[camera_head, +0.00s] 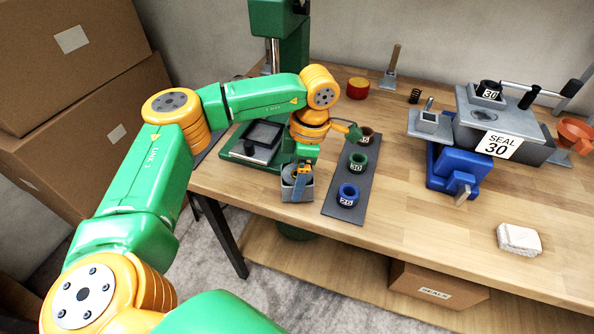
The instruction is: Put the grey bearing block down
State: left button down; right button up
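A grey bearing block (307,190) with a round opening on top is at the front left of the workbench. My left gripper (298,180) reaches down onto it from above and appears closed on its wall, with one finger against the front face. The block is upright or nearly so, in front of the green press. I cannot tell whether its underside touches the bench top. The arm and fingers hide part of the block. My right gripper is not in view.
A dark mat (341,206) with several numbered seal rings lies just right of the block. A blue vise (452,172), a grey "SEAL 30" stand (499,144) and a white cloth (519,239) are farther right. The bench between mat and vise is clear.

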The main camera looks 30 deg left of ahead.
pick_arm(q)
grip_release()
jog(key=shift+f, duration=0.1)
jog(key=r, duration=0.2)
jog(key=r+b, duration=0.1)
jog(key=r, duration=0.1)
jog(key=d+r, duration=0.1)
jog(key=r, duration=0.2)
jog(key=shift+w, duration=0.3)
jog(key=r, duration=0.3)
jog(key=r+p, duration=0.1)
jog(key=r, duration=0.1)
jog(key=shift+w+d+r, duration=0.1)
jog(key=shift+w+d, duration=0.05)
jog(key=shift+d, duration=0.15)
